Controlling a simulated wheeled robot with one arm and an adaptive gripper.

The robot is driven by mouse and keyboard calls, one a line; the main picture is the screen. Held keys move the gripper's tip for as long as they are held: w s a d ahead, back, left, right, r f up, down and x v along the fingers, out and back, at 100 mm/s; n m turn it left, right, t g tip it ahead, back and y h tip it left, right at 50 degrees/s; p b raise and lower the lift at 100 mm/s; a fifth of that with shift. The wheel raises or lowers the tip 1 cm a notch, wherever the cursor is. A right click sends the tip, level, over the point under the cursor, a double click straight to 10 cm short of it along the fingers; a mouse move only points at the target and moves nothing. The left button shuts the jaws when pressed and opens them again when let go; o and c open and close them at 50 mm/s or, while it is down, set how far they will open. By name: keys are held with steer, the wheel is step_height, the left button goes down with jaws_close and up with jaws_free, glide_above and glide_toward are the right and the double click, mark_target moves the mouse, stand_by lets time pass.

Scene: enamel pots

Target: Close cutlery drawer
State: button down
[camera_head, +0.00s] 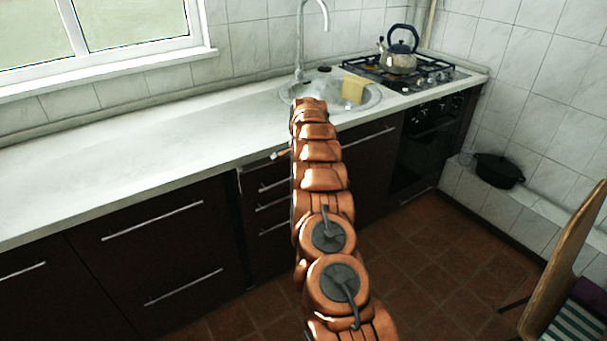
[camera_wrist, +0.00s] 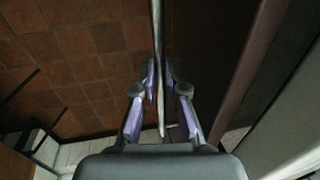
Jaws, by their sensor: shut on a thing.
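The cutlery drawer is in the dark drawer stack (camera_head: 262,225) under the white counter, which has several horizontal bar handles. My arm crosses in front of this stack in the head view and hides part of it. My gripper (camera_wrist: 160,75) shows in the wrist view with its two fingers on either side of a thin metal bar handle (camera_wrist: 158,28), shut on it. The dark drawer front (camera_wrist: 200,60) lies just right of the handle. In the head view the gripper is mostly hidden by my arm. I cannot tell how far the drawer stands out.
The white counter (camera_head: 150,145) runs above the cupboards, with a sink holding a yellow sponge (camera_head: 353,89) and a hob with a kettle (camera_head: 399,58). A black pot (camera_head: 498,170) sits on a tiled ledge. A wooden chair (camera_head: 565,260) stands at right. The tiled floor (camera_head: 430,260) between is clear.

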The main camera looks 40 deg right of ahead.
steer(key=shift+w+f, duration=0.15)
steer(key=shift+w, duration=0.5)
steer(key=shift+d, duration=0.1)
steer(key=c, duration=1.5)
jaws_free()
steer(key=shift+w, duration=0.1)
steer(key=r, duration=0.4)
steer(key=s+r, duration=0.1)
steer(key=r, duration=0.3)
steer(key=s+r, duration=0.1)
steer(key=r, duration=0.3)
steer(key=shift+s, duration=0.15)
